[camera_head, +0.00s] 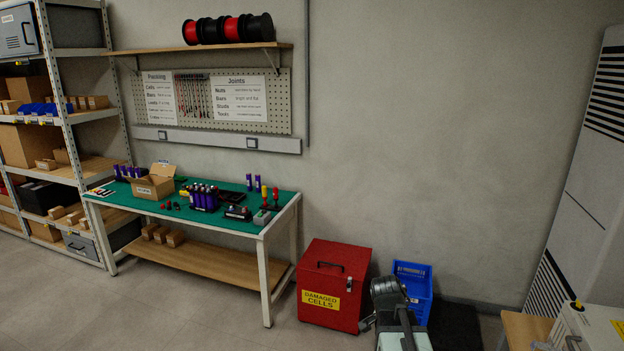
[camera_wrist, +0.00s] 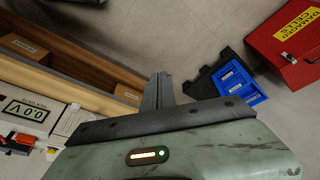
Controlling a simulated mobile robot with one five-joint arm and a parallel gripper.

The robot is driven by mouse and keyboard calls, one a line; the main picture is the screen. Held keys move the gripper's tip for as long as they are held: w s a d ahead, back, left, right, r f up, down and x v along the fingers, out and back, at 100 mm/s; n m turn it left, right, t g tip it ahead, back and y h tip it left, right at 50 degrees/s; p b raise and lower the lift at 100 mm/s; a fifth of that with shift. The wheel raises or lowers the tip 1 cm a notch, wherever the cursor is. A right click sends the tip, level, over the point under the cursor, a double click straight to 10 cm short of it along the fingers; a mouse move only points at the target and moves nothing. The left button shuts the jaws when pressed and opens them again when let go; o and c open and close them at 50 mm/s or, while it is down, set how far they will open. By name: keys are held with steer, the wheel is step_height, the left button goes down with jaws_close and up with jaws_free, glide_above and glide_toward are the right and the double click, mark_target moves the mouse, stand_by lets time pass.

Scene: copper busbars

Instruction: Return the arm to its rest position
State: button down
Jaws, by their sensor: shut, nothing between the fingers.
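My gripper (camera_wrist: 160,82) shows in the wrist view as grey fingers beyond a dark bar. The fingers are together and hold nothing. They point over bare floor. In the head view my arm (camera_head: 390,297) is folded low at the bottom, in front of the blue bin and right of the red box. The fingertips are hard to make out in that view.
A red "DAMAGED CELLS" box (camera_head: 334,285) and a blue bin (camera_head: 414,279) stand close to my arm; the bin also shows in the wrist view (camera_wrist: 240,84). A green-topped workbench (camera_head: 225,222) stands left. A voltage meter (camera_wrist: 28,110) and wooden shelving (camera_wrist: 70,82) are at the wrist view's left.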

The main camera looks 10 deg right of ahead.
steer(key=s+a+n+y, duration=0.3)
steer(key=a+n, duration=1)
steer(key=a, duration=0.4)
steer(key=shift+s+a+n+g, duration=0.15)
steer(key=shift+a+n+g, duration=0.15)
steer(key=shift+a+g, duration=0.1)
steer(key=shift+f, duration=0.1)
